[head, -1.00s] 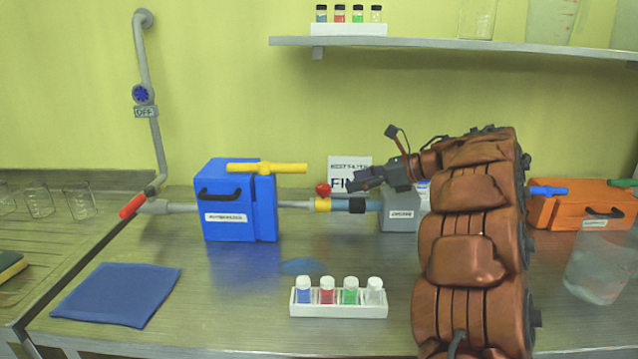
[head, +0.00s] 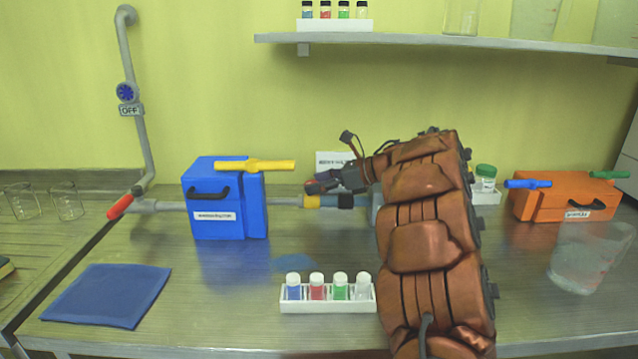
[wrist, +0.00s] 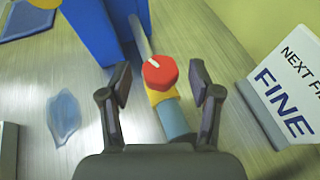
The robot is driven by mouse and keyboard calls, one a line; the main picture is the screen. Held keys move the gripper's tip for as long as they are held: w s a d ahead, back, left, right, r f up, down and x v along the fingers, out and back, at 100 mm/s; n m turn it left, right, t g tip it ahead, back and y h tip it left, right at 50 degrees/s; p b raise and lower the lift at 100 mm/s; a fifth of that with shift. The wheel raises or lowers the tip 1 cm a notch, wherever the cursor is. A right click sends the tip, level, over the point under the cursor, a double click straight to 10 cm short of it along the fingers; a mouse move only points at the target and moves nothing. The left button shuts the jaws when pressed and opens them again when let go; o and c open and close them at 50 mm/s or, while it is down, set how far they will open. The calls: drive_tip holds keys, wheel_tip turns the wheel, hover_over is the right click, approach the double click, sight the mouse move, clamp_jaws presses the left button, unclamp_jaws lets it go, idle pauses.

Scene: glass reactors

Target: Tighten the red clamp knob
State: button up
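The red clamp knob (wrist: 160,72) shows in the wrist view, with a white mark on its top. It sits on a yellow clamp (wrist: 163,95) around the pipe. My gripper (wrist: 160,85) is open, with one finger on each side of the knob and a visible gap on both sides. In the head view my gripper (head: 325,184) is at the yellow clamp (head: 312,201), and the knob is mostly hidden behind it.
A blue box (head: 212,205) with a yellow handle (head: 255,166) stands left of the clamp. A sign (wrist: 290,85) stands close on the right in the wrist view. A white rack (head: 328,299) of vials stands in front. A blue puddle (head: 293,262) lies on the bench.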

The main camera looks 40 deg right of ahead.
drive_tip(key=c, duration=1.1)
drive_tip(key=shift+f+b, duration=0.2)
drive_tip(key=shift+b, duration=0.35)
